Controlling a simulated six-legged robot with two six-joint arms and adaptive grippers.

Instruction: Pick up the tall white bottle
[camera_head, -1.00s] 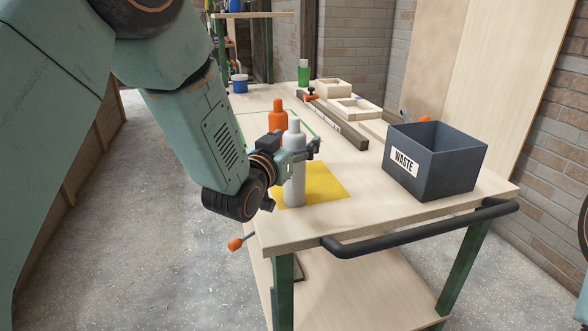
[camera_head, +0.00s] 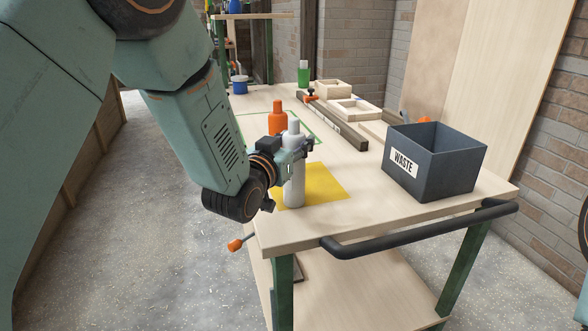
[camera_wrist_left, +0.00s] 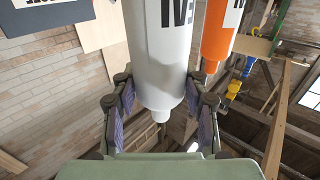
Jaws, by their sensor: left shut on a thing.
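The tall white bottle (camera_head: 293,188) stands upright on the cart top, at the near left part of the yellow square (camera_head: 325,184). My left gripper (camera_head: 299,148) reaches in from the left and is shut on the bottle's upper part, below its cap. In the left wrist view, which looks upside down, the white bottle (camera_wrist_left: 162,50) sits between the two finger pads (camera_wrist_left: 160,122), with its narrow cap pointing down the picture. No gap shows under the bottle in the head view. My right gripper is not in view.
An orange bottle (camera_head: 277,118) stands close behind the white one. A dark waste bin (camera_head: 440,170) stands at the right. Wooden frames (camera_head: 352,107) and a long bar (camera_head: 336,124) lie farther back. A black handle (camera_head: 425,232) runs along the near edge.

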